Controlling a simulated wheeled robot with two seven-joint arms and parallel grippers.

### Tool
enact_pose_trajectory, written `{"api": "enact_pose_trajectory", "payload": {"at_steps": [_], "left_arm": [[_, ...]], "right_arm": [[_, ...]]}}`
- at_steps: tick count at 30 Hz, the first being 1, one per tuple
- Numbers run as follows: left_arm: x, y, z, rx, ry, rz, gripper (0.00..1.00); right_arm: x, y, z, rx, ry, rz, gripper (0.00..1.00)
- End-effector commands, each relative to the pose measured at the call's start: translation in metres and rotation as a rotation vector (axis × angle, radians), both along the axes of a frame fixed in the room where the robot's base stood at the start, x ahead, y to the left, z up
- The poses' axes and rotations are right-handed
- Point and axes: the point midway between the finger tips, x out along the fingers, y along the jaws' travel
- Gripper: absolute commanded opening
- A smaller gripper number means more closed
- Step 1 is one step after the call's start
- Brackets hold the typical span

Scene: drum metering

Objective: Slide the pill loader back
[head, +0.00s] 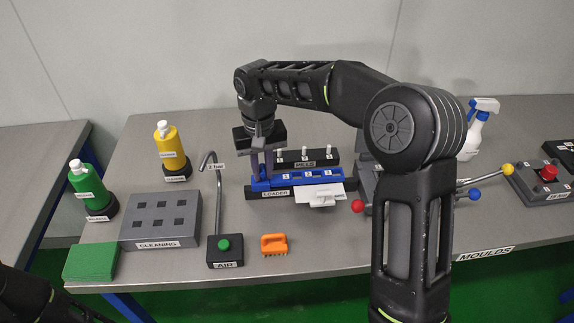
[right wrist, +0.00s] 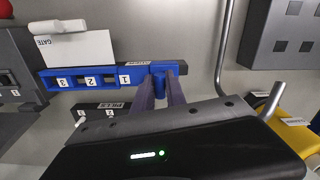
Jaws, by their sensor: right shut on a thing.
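The blue pill loader (head: 318,174) lies along its dark base marked LOADER (head: 253,195), with slots numbered 1, 2 and 3. It also shows in the right wrist view (right wrist: 105,75). My right gripper (head: 262,172) points down at the loader's left end in the head view. In the right wrist view my right gripper (right wrist: 161,88) is shut on the blue upright part at the loader's end beside slot 1. I cannot tell whether pills lie in the slots. My left gripper is out of view.
A white gate plate (head: 318,192) lies at the loader's front right. A dark PILLS block (head: 325,160) with white-topped pegs stands behind. To the left are a bent metal air pipe (head: 218,200) and a grey CLEANING block (head: 160,220). An orange brush (head: 273,245) lies in front.

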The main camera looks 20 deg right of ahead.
Motion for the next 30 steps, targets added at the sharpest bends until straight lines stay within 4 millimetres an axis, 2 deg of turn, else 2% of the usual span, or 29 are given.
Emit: {"api": "enact_pose_trajectory", "payload": {"at_steps": [1,6,17,18,26,30], "left_arm": [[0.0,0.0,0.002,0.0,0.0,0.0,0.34],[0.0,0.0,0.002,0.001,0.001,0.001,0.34],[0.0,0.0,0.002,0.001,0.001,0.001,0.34],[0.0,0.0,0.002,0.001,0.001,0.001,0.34],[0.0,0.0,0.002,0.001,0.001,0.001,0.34],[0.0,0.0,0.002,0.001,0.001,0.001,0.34]], "right_arm": [[0.003,0.007,0.002,0.001,-0.003,0.005,0.0],[0.007,0.018,0.001,0.001,-0.003,0.002,0.0],[0.008,0.022,0.001,0.004,-0.006,0.005,0.0],[0.008,0.022,0.001,0.004,-0.007,0.005,0.17],[0.008,0.021,0.001,0.002,-0.004,0.003,0.38],[0.007,0.02,0.001,0.002,-0.002,0.002,0.38]]}}
